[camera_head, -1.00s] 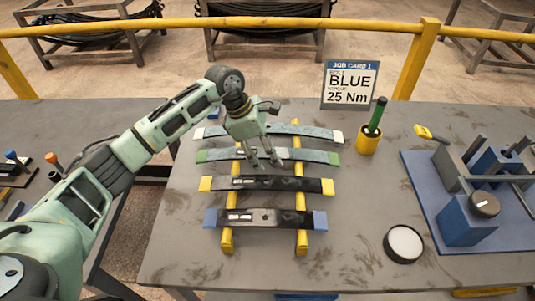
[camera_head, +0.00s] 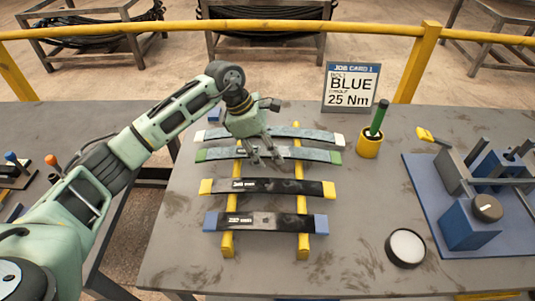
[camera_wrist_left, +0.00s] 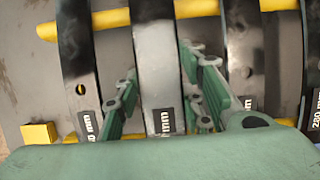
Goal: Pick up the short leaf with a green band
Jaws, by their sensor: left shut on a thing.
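The grey leaf with green bands at its ends (camera_head: 220,154) lies across two yellow rails, second from the back. My left gripper (camera_head: 265,160) reaches down over its middle and is shut on it. In the left wrist view the grey leaf (camera_wrist_left: 157,65) runs between the two green fingers (camera_wrist_left: 160,105). Whether it is clear of the rails cannot be told. My right gripper is not in view.
A white-banded leaf (camera_head: 310,135) lies behind, and yellow-banded (camera_head: 290,186) and blue-banded (camera_head: 285,221) leaves lie in front. To the right stand a yellow cup (camera_head: 369,144) with a green-handled tool, a round dish (camera_head: 405,247) and a blue fixture (camera_head: 467,222).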

